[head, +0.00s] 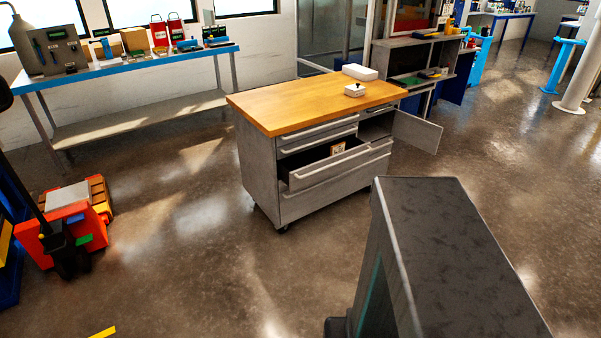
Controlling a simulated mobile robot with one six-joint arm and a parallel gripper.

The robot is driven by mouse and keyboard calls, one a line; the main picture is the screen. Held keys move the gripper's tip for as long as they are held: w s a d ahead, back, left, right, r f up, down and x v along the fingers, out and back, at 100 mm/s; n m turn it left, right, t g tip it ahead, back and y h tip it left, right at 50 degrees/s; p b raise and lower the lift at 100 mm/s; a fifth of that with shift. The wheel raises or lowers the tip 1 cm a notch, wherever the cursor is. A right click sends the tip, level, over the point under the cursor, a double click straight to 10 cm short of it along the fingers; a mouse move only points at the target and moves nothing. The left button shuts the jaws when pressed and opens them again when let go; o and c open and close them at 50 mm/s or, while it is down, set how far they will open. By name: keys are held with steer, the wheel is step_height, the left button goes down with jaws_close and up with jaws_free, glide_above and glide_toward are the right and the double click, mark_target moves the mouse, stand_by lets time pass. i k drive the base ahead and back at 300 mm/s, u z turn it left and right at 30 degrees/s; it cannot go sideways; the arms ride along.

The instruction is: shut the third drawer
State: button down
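A grey metal cabinet (258,165) with a wooden top stands in the middle of the head view. Its front has a stack of drawers with long bar handles. The third drawer from the top (328,171) is pulled out part way, and its front stands clear of the cabinet face. A small tan box with a dark mark (338,148) shows inside it. The two drawers above it and the bottom drawer (335,191) look shut. My gripper is not in view.
A hinged door (417,132) stands open at the cabinet's right. A white box (360,72) and a small white lidded item (354,90) are on top. A tall grey housing (450,240) fills the right foreground. Floor left of the cabinet is clear; a red-orange unit (68,222) stands farther left.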

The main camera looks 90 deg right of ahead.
mark_target(299, 170)
steer(key=u, duration=0.95)
steer(key=k, duration=0.15)
steer(key=z, duration=2.65)
steer(key=i, duration=1)
steer(key=z, duration=0.15)
steer(key=k, duration=0.65)
steer(key=z, duration=0.05)
